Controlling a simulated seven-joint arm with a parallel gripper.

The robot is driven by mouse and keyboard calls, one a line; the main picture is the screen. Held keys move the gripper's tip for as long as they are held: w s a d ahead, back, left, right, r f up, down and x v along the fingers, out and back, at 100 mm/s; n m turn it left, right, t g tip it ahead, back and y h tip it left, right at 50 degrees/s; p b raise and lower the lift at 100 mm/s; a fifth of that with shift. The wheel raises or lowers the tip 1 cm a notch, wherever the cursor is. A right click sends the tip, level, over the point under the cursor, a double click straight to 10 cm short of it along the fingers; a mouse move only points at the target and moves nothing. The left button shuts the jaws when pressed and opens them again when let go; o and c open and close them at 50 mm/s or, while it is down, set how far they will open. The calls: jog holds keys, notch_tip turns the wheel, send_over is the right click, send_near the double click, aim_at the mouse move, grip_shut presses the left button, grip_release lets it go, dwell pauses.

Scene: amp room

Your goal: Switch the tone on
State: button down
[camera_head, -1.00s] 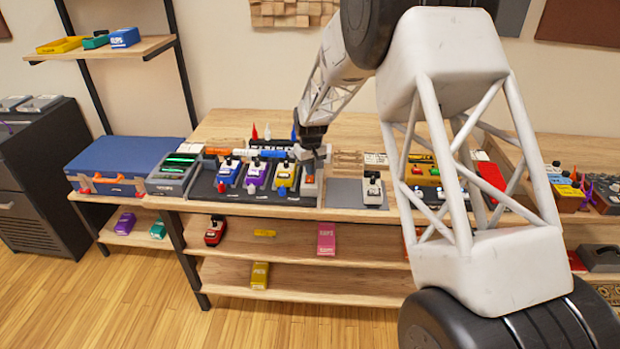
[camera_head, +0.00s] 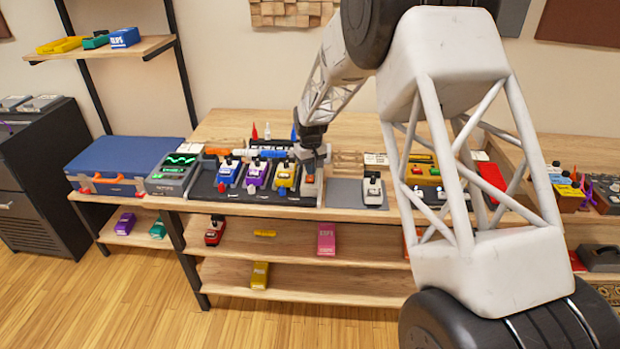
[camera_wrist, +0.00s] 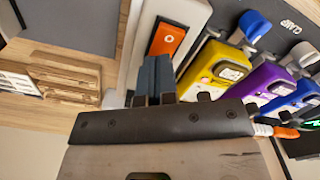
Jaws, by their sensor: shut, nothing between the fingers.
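A pale grey box (camera_head: 311,190) with an orange rocker switch (camera_head: 309,178) stands at the right end of the black pedal board (camera_head: 205,188). In the wrist view the orange switch (camera_wrist: 168,38) bears a white ring mark. My gripper (camera_head: 312,160) is shut and empty, at the box just behind the switch. In the wrist view its fingertips (camera_wrist: 155,65) are close below the switch; I cannot tell whether they touch it. A grey device with a dark screen (camera_head: 177,162) stands left of the board, and the screen shows wavy green lines.
Blue (camera_head: 228,174), purple (camera_head: 256,176) and yellow (camera_head: 285,178) pedals stand on the board, left of the switch box. A pale pedal (camera_head: 372,188) stands on a grey mat to the right. A blue case (camera_head: 125,155) lies at the far left.

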jog(key=shift+r, duration=3.05)
jog(key=s+d+r+m+t, duration=0.1)
jog(key=s+d+r+m, duration=0.1)
jog(key=s+d+r, duration=0.85)
jog(key=s+d+r+m, duration=0.1)
jog(key=s+d+r, duration=0.55)
jog(key=s, duration=0.65)
jog(key=s+d+m, duration=0.1)
jog(key=s+d, duration=0.2)
jog(key=s, duration=0.7)
jog(key=s+d+m+t, duration=0.1)
jog(key=s+d, duration=0.2)
jog(key=s, duration=0.7)
jog(key=s+d+m, duration=0.1)
jog(key=s+d, duration=0.2)
jog(key=s, duration=0.7)
jog(key=shift+s+r+t, duration=0.2)
jog(key=shift+s+t, duration=0.1)
jog(key=shift+s, duration=0.05)
